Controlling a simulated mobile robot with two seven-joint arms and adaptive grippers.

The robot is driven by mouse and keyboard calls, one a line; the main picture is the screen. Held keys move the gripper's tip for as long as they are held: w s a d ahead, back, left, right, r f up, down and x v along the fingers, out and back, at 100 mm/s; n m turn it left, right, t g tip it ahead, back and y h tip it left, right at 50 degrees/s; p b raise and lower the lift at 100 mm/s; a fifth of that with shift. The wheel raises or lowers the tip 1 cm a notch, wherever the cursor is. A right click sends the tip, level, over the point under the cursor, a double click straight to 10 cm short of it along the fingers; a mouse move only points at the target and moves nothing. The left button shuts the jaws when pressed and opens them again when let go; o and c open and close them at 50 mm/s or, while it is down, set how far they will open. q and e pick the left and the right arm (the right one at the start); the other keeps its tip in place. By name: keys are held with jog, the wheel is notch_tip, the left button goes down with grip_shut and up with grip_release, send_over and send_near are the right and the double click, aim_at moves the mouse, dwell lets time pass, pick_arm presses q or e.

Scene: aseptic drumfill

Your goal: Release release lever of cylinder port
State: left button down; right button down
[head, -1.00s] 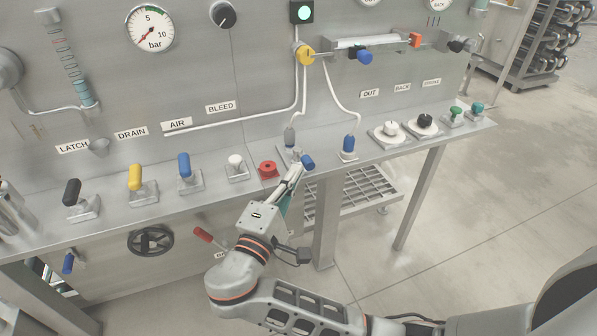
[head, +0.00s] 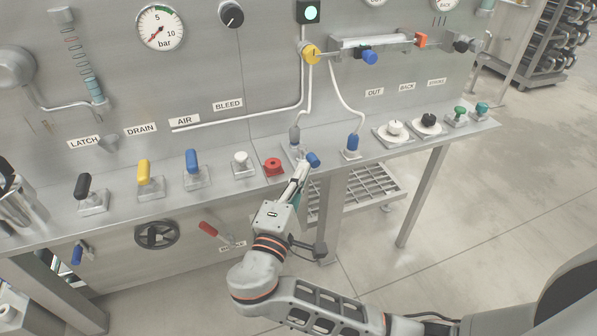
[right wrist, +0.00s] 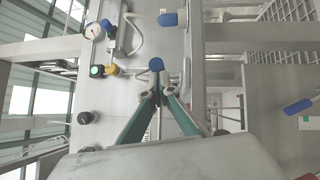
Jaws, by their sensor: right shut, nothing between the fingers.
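A short lever with a blue tip (head: 314,159) stands at the front edge of the shelf, beside the grey hose connector (head: 295,136). My right gripper (head: 304,163) is shut and empty, with its fingertips close to the left of the blue tip. In the right wrist view the shut fingertips (right wrist: 159,96) lie just below the blue tip (right wrist: 156,64); I cannot tell whether they touch. The cylinder (head: 376,42) is on the panel above, with a yellow knob (head: 310,53) at its left and a blue knob (head: 369,58) below. My left gripper is not in view.
A red button (head: 273,167) and a white knob (head: 241,160) stand left of my gripper. Black, yellow (head: 144,174) and blue (head: 192,163) levers line the left shelf.

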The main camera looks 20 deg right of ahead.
jog(key=d+n+t+y, duration=0.1)
jog(key=d+n+y, duration=0.1)
jog(key=d+y, duration=0.1)
jog(key=w+d+n+t+y, duration=0.1)
jog(key=d+n+y, duration=0.1)
jog(key=y, duration=0.4)
jog(key=d+n+t+y+p, duration=0.1)
jog(key=d+n+t+y, duration=0.1)
jog(key=d+n+y, duration=0.1)
jog(key=shift+w+d+n+y, duration=0.15)
jog(key=shift+d+n+y, duration=0.2)
jog(key=shift+n+y, duration=0.4)
jog(key=shift+w+d+r, duration=0.1)
